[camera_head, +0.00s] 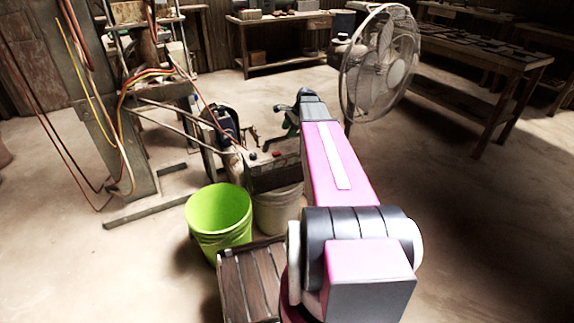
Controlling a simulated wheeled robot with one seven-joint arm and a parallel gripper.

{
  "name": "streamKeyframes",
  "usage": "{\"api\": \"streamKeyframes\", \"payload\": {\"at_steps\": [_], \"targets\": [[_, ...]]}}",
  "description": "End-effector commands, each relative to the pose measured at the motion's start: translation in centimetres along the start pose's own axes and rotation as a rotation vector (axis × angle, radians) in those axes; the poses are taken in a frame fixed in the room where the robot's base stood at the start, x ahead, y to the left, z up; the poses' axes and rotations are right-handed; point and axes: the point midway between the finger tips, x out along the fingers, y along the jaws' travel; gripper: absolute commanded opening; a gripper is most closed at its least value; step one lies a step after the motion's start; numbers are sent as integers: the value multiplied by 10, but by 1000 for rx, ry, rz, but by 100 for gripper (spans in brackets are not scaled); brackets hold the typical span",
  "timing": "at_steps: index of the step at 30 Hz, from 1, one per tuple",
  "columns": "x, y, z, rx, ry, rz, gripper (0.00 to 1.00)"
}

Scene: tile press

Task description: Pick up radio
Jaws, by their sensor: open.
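No thing shows clearly as the radio. A small dark blue boxy object (221,128) stands upright by the press frame and may be it; its details are too small to tell. My pink arm reaches forward from the lower right. My gripper (274,125), dark and small, is at the arm's far end, to the right of the dark blue object and apart from it in the picture. It is open, and I see nothing held in it. My arm hides part of the floor behind it.
A box with red and green buttons (272,172) sits above a pale bucket (277,211). A green bucket (219,218) and slatted wooden crate (248,283) stand nearer. Cables hang from the metal press (98,100). A fan (380,65) stands behind.

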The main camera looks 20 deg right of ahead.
Motion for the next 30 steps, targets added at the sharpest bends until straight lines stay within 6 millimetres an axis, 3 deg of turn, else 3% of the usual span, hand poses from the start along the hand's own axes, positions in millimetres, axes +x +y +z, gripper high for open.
{"api": "streamKeyframes", "payload": {"at_steps": [12,30], "targets": [[48,-1,-4,-1,0,1,48],[52,0,-5,-1,0,0,48]]}}
